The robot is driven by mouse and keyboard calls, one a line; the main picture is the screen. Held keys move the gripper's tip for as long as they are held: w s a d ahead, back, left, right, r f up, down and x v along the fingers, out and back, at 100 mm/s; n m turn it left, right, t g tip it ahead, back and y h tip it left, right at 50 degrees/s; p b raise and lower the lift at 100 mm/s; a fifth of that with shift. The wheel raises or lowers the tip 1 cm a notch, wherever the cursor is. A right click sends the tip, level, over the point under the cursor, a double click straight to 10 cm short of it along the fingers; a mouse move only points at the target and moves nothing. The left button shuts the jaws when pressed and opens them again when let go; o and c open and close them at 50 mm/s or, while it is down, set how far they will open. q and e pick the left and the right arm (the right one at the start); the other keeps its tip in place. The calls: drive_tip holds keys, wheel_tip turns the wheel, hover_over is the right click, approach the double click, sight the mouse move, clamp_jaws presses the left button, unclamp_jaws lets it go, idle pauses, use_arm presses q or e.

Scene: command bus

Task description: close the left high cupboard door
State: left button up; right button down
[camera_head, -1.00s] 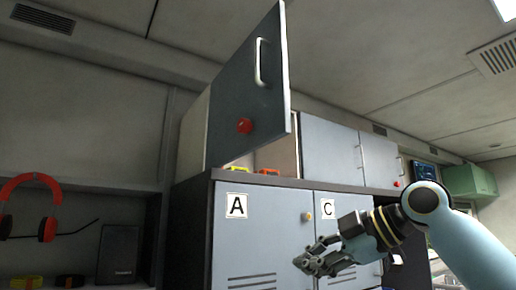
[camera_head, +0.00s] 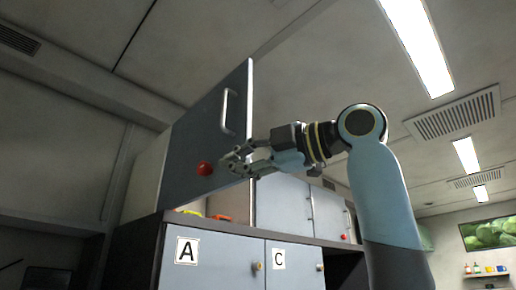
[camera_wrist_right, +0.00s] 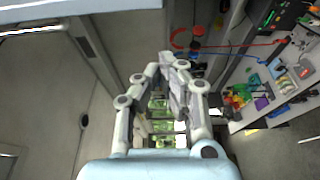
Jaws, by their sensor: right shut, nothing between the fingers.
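The left high cupboard door (camera_head: 212,125) stands swung open, a blue-grey panel with a white upright handle (camera_head: 224,112) and a red round knob (camera_head: 205,169) low down. My right gripper (camera_head: 236,164) is shut and empty. In the head view its fingertips overlap the door's lower free edge, just right of the red knob; I cannot tell whether they touch it. The right fingers also show in the wrist view (camera_wrist_right: 168,75), close together at the tips. My left gripper is not in view.
Lower lockers marked A (camera_head: 187,251) and C (camera_head: 279,259) stand below. Yellow and orange items lie at the cupboard opening. Further right, neighbouring high doors (camera_head: 284,205) are shut. Shelves with loose items (camera_wrist_right: 270,90) lie right in the wrist view.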

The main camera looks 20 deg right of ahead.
drive_tip(key=w+d+p, duration=0.1)
drive_tip(key=w+d, duration=0.1)
drive_tip(key=w, duration=0.1)
drive_tip(key=shift+w+p, duration=0.2)
drive_tip(key=shift+p, duration=0.2)
drive_tip(key=shift+d, duration=0.15)
